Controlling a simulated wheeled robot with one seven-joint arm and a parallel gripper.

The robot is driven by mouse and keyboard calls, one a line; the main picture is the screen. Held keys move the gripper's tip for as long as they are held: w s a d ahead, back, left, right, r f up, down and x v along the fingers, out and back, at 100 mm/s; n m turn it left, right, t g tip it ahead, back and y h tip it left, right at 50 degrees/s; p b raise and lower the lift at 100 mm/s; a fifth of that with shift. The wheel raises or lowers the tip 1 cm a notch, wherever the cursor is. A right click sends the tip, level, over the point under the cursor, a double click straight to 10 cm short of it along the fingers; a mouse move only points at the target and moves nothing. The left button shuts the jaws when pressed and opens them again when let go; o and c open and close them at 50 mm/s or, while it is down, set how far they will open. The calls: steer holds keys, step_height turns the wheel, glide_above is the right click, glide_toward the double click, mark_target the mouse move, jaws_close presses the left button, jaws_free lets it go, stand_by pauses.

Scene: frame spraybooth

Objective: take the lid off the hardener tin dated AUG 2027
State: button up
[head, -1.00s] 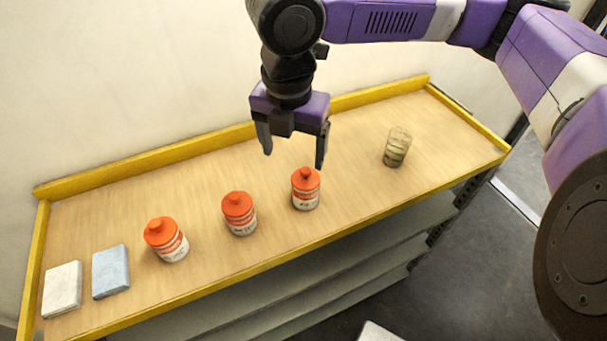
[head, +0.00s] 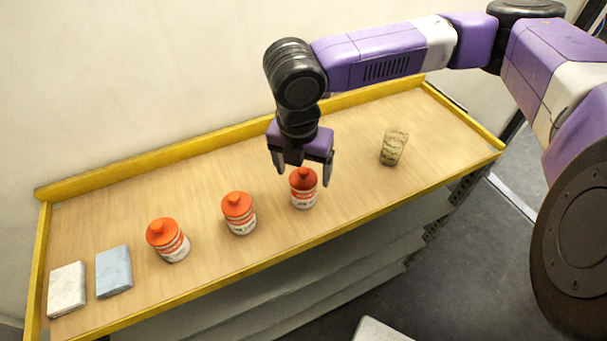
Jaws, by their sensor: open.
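Three white tins with orange bands and orange knobbed lids stand upright in a row on the bench: a left tin (head: 172,246), a middle tin (head: 239,217) and a right tin (head: 303,194). All three have their lids on. Their labels carry small dark print that I cannot read, so I cannot tell which is dated AUG 2027. My gripper (head: 303,177) points down at the right tin, its open fingers low on either side of that tin's lid as seen from here. I cannot tell whether they touch it.
The wooden bench (head: 130,203) has a raised yellow edge. A glass (head: 393,147) with murky contents stands right of the tins. A white pad (head: 67,289) and a blue pad (head: 113,271) lie at the left end. Bench behind the left and middle tins is clear.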

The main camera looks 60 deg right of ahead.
steer(key=c, duration=1.4)
steer(key=shift+r, duration=0.1)
